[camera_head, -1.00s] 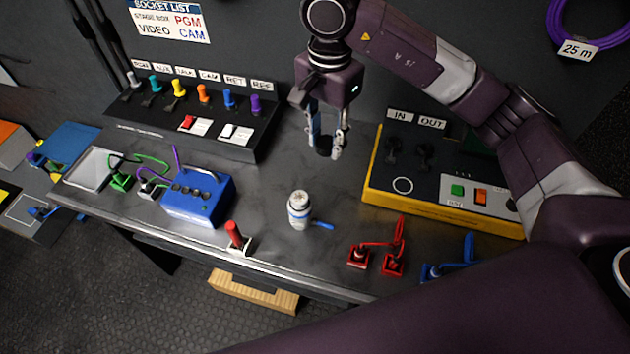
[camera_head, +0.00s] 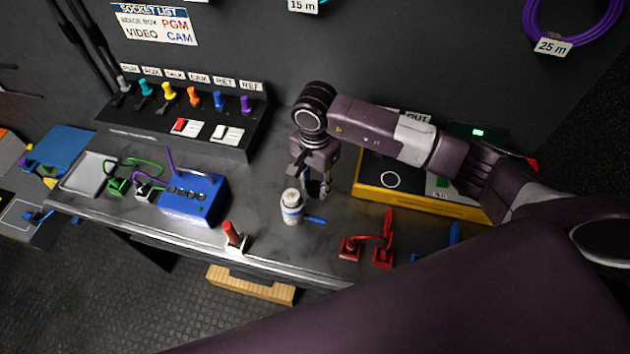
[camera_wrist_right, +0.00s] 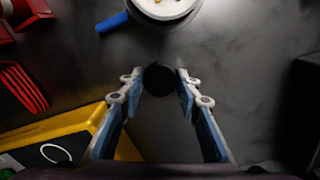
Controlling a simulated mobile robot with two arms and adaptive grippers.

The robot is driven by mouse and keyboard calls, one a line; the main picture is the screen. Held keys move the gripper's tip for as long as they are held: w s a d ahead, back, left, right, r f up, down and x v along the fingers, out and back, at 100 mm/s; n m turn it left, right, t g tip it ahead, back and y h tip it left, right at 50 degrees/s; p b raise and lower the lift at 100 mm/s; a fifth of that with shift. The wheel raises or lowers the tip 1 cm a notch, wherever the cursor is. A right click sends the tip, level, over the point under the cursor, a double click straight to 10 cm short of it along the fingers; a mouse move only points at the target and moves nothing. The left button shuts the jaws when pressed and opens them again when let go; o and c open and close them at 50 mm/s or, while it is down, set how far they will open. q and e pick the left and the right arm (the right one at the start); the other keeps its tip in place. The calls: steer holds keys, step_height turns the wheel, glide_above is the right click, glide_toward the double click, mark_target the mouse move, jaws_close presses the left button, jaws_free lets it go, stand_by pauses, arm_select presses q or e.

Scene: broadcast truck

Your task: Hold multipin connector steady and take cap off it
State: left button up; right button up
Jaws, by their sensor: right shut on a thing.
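I cannot tell whether the cap touches the bench. My left gripper is not in view.
A blue box (camera_head: 193,199) with cables and a red-handled part (camera_head: 232,236) stand left of the connector. Red plugs (camera_head: 381,245) stand to its right. A yellow-edged panel (camera_head: 410,202) lies behind my right arm. Bare bench lies between connector and blue box.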

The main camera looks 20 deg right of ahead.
steer(key=shift+f+b, duration=0.2)
steer(key=shift+b, duration=0.1)
steer(key=o, duration=1.3)
steer(key=shift+c, duration=0.2)
steer(key=shift+r, duration=0.15)
